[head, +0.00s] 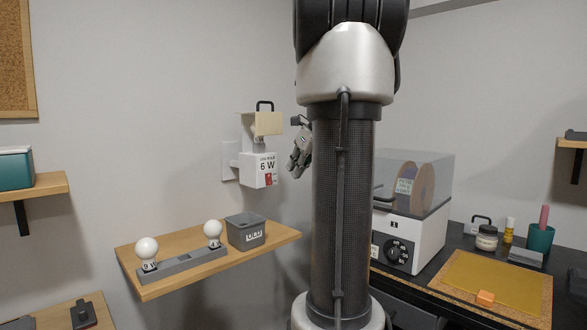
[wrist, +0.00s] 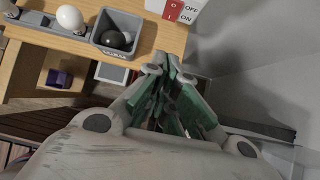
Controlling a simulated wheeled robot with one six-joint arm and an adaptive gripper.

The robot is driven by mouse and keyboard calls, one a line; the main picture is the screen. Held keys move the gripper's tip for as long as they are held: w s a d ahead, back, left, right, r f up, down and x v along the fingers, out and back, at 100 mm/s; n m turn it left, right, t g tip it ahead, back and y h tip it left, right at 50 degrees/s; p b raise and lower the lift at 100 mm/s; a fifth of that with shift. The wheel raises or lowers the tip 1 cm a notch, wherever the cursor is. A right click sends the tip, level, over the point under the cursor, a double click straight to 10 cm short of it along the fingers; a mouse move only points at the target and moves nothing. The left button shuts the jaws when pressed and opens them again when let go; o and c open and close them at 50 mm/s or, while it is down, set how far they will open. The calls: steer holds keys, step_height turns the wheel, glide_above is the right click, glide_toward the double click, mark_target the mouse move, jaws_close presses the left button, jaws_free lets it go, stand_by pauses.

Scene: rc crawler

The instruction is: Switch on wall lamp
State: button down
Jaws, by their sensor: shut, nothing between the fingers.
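The wall lamp (head: 259,168) is a white box marked "6 W" with a beige shade (head: 262,123) and a dark handle on top, fixed to the wall left of my arm in the head view. Its red switch (head: 269,179) is low on the front. In the wrist view the switch (wrist: 172,10) is at the top edge, beside OFF and ON labels, and the rest of the lamp is cut off. My gripper (head: 296,168) is shut and empty, just right of the lamp and apart from it. Its green-padded fingers show in the wrist view (wrist: 167,80).
Below the lamp a wooden shelf (head: 280,235) holds a grey bin (head: 246,232) and a grey holder (head: 182,264) with two white bulbs. Right of my arm, a machine with a clear cover (head: 415,240) stands on a dark bench. Free air lies between lamp and shelf.

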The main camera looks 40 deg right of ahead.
mark_target(269, 179)
steer(key=w+f, duration=0.6)
steer(key=w, duration=0.2)
steer(key=shift+w, duration=0.2)
steer(key=shift+w+f, duration=0.2)
steer(key=shift+w, duration=0.05)
steer(key=shift+r, duration=0.15)
steer(key=shift+r, duration=0.75)
